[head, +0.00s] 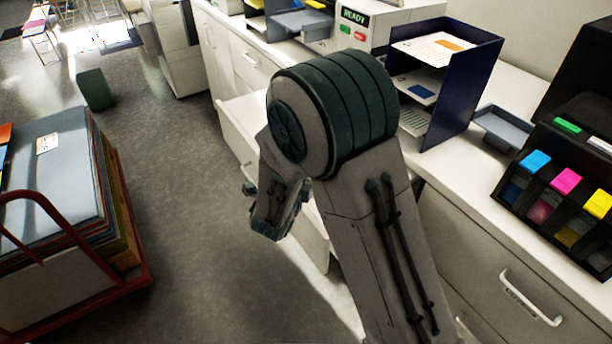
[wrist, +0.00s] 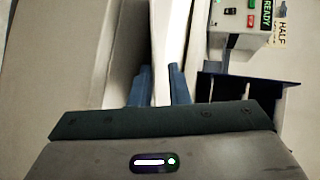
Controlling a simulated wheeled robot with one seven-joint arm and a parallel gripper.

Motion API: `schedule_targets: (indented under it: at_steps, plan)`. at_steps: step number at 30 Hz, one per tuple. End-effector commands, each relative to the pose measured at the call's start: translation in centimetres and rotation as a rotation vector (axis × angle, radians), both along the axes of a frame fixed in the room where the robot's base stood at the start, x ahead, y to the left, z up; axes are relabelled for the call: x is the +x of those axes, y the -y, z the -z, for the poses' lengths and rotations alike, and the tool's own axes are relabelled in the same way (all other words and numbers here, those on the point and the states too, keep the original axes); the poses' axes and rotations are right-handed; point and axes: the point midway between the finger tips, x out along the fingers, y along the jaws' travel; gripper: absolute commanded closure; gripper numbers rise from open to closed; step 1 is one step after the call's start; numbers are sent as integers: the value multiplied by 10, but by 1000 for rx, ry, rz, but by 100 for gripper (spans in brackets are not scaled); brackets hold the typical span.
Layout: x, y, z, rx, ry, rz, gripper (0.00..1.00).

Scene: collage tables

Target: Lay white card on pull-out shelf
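My gripper (wrist: 160,80) shows two blue fingers standing apart with a gap between them. A pale strip lies beyond the gap, and no held thing is clear there. In the head view my gripper hangs low beside the cabinet front, partly hidden by my own arm. A white pulled-out surface (head: 240,117), perhaps the pull-out shelf, juts from the cabinet and is partly covered by my arm. I cannot pick out the white card for certain. A white sheet with an orange patch (head: 436,48) lies on top of the navy letter rack (head: 462,98).
A white machine with a READY display (head: 355,17) stands on the counter, also seen in the wrist view (wrist: 240,22). A red cart with panels (head: 125,293) is at left.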

Motion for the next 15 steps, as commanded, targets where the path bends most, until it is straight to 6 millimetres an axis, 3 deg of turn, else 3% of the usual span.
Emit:
schedule_targets:
  at_steps: [5,15]
  plan:
    - [-5,-2,-3,0,-1,-1,85]
    - [-42,-11,-19,0,-1,-2,85]
